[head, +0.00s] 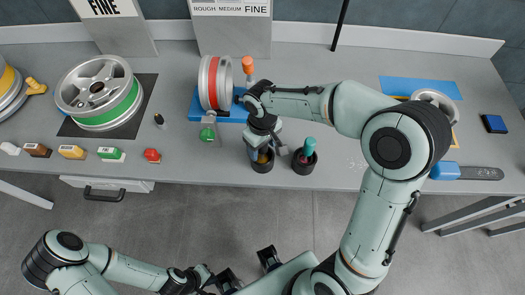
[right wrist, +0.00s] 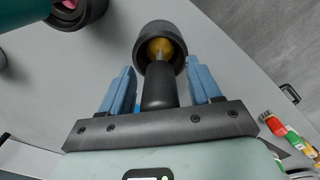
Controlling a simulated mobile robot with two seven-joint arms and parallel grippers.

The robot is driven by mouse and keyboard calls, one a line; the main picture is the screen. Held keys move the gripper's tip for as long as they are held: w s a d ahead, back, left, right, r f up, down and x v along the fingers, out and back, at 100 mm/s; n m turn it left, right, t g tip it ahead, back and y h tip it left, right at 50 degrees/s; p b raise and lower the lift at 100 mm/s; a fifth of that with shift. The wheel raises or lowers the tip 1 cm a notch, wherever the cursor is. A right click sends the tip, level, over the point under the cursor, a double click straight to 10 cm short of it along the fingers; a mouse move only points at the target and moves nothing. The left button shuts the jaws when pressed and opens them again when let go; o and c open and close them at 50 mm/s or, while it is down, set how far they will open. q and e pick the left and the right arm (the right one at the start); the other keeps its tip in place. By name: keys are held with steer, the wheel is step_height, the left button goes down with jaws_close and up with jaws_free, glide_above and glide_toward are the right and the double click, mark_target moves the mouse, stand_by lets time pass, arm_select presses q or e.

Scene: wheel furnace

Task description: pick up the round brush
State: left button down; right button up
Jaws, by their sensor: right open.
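A black cup (head: 262,165) stands near the bench's front edge and holds a tool with a yellow part (right wrist: 161,48) and a dark handle (right wrist: 158,90); I take this for the round brush, though its head is hidden in the cup. My right gripper (head: 265,150) is over this cup. In the right wrist view its two blue fingers (right wrist: 160,88) are open, one on each side of the handle, with gaps visible. My left gripper (head: 212,280) is low in the head view, away from the bench; its jaws are unclear.
A second black cup (head: 303,165) with a teal-handled tool (head: 309,147) stands close on the right. A wheel with a red band (head: 214,83) stands on a blue base behind. A green-banded wheel (head: 100,95) lies on a dark mat at left. Small coloured blocks (head: 72,152) line the front edge.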

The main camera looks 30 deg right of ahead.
steer(key=c, duration=1.1)
steer(key=shift+r, duration=0.1)
steer(key=shift+c, duration=0.2)
